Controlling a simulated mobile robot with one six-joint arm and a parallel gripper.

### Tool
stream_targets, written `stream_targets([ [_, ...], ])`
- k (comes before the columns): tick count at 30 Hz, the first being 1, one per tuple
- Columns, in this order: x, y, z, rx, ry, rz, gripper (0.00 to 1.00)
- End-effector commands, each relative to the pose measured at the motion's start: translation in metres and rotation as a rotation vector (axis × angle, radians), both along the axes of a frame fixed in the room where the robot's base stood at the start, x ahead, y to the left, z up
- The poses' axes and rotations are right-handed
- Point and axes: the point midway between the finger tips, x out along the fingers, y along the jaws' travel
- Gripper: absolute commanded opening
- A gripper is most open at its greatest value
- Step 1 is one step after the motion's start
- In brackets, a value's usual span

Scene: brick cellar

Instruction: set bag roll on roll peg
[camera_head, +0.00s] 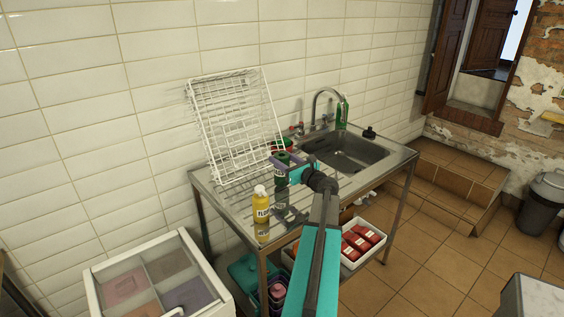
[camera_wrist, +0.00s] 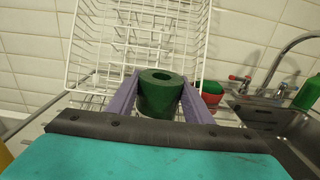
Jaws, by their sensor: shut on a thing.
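The bag roll (camera_wrist: 160,101) is a dark green cylinder with a round hole in its top. It stands upright between the two purple fingers of my gripper (camera_wrist: 160,80) in the wrist view. In the head view, my gripper (camera_head: 287,167) is over the steel drainboard, shut on the bag roll (camera_head: 281,181). Whether the roll's bottom touches the drainboard is unclear. I cannot make out a roll peg in either view.
A white wire rack (camera_head: 232,122) leans on the tiled wall behind the roll. A yellow bottle (camera_head: 261,208) stands on the drainboard (camera_head: 232,191) to the left. The sink (camera_head: 347,152) and tap (camera_head: 318,104) are to the right. A white tray (camera_head: 351,262) holds red packets below.

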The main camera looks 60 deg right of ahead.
Motion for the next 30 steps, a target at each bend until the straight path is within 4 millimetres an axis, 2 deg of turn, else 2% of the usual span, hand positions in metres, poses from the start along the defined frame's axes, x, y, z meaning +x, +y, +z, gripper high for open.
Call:
stream_targets([
  [6, 0.000, 0.000, -0.014, 0.002, -0.002, 0.000, 0.16],
  [20, 0.000, 0.000, -0.018, 0.001, -0.001, 0.000, 0.16],
  [21, 0.000, 0.000, -0.018, 0.000, 0.000, 0.000, 0.49],
  [24, 0.000, 0.000, -0.018, 0.000, 0.000, 0.000, 0.65],
  [30, 0.000, 0.000, -0.018, 0.000, 0.000, 0.000, 0.65],
])
